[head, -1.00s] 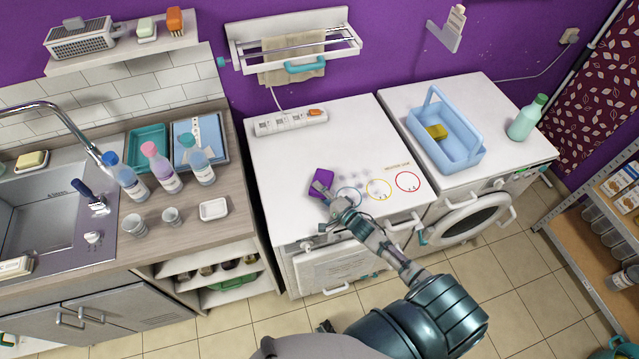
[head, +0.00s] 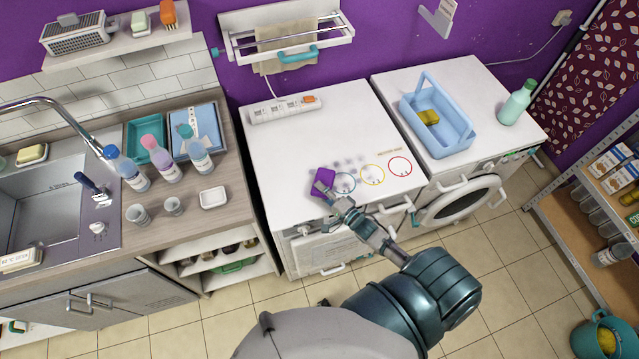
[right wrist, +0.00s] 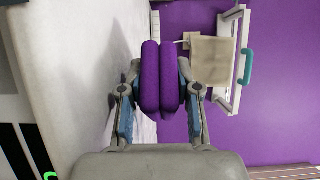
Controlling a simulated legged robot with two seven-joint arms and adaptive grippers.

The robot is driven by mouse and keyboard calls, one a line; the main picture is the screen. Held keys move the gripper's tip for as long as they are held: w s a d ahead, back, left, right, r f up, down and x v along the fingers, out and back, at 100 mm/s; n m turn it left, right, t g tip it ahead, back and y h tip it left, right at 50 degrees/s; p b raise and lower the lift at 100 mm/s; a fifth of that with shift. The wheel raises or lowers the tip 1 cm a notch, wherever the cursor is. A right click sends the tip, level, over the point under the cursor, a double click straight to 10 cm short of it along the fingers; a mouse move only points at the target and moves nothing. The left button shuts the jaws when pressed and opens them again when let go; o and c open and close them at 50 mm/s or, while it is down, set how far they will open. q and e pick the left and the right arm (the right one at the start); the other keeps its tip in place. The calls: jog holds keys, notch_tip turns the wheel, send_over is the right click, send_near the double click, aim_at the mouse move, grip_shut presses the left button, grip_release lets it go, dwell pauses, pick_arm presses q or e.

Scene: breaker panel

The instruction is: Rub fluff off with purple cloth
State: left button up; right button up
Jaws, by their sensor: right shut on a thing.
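The purple cloth (head: 323,181) is held in my right gripper (head: 325,189), at the front left part of the white machine top (head: 290,145). It also shows in the right wrist view as two folded purple pads (right wrist: 160,78) between the fingers. Greyish fluff (head: 350,163) lies in a faint patch on the white top, just right of the cloth. Whether the cloth touches the top is hard to tell. My left gripper is out of view.
Coloured rings, including a yellow one (head: 373,174) and a red one (head: 400,167), mark the front of the white top. A power strip (head: 284,109) lies at its back. A blue caddy (head: 437,125) and a green bottle (head: 516,103) stand on the washer to the right.

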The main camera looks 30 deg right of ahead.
aim_at(326, 198)
jog(key=shift+a+p+v, duration=0.2)
jog(key=shift+p+v, duration=0.45)
jog(key=shift+v, duration=0.35)
jog(key=shift+s, duration=0.35)
jog(key=shift+s+p, duration=0.3)
jog(key=shift+s, duration=0.1)
jog(key=shift+s+d, duration=0.15)
jog(key=shift+d, duration=0.4)
jog(key=shift+s+d+r, duration=0.1)
jog(key=shift+d, duration=0.65)
jog(key=shift+w+d, duration=0.35)
jog(key=shift+w, duration=0.5)
jog(key=shift+b+x, duration=0.4)
jog(key=shift+x, duration=0.5)
